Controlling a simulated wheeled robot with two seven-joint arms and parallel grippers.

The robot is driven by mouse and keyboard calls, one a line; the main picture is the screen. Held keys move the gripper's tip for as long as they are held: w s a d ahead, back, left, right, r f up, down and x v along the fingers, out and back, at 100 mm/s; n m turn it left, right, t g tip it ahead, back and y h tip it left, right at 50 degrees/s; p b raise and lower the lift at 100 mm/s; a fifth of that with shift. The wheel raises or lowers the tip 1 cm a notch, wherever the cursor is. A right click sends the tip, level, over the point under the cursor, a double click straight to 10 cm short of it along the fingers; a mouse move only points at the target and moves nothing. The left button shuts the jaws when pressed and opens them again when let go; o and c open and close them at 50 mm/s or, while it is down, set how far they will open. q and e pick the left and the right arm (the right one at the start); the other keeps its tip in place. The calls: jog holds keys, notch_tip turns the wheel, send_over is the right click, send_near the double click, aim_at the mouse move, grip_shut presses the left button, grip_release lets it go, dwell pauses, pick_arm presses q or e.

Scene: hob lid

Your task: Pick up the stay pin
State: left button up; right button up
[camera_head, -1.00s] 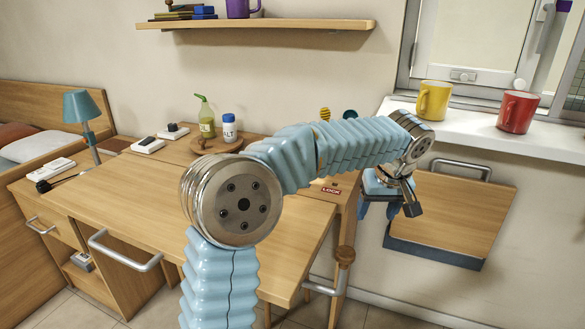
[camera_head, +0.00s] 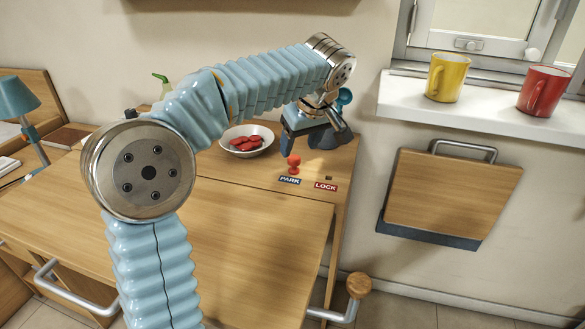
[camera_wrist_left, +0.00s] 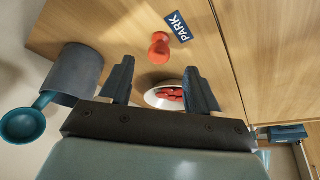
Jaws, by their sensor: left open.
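The stay pin, a small red knob-topped pin (camera_head: 294,161), stands upright on the wooden top beside the blue PARK label (camera_head: 289,180). In the left wrist view the red pin (camera_wrist_left: 158,47) shows just beyond the fingertips, roughly midway between them. My left gripper (camera_head: 314,130) is above the wooden top, behind the pin in the head view, its fingers spread and nothing between them. The pin and fingers look apart. The PARK label also shows in the left wrist view (camera_wrist_left: 178,26). A red LOCK label (camera_head: 326,186) lies to the right. My right gripper is not in view.
A white bowl of red pieces (camera_head: 235,149) stands left of the gripper. Yellow (camera_head: 446,77) and red (camera_head: 544,91) mugs stand on the sill, above a wooden wall flap (camera_head: 450,195).

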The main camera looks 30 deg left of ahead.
aim_at(295, 157)
pick_arm(q)
jog(key=x, duration=0.6)
jog(key=shift+w+a+f, duration=0.2)
jog(key=shift+w+a, duration=0.1)
jog(key=shift+a, duration=0.05)
jog(key=c, duration=1.1)
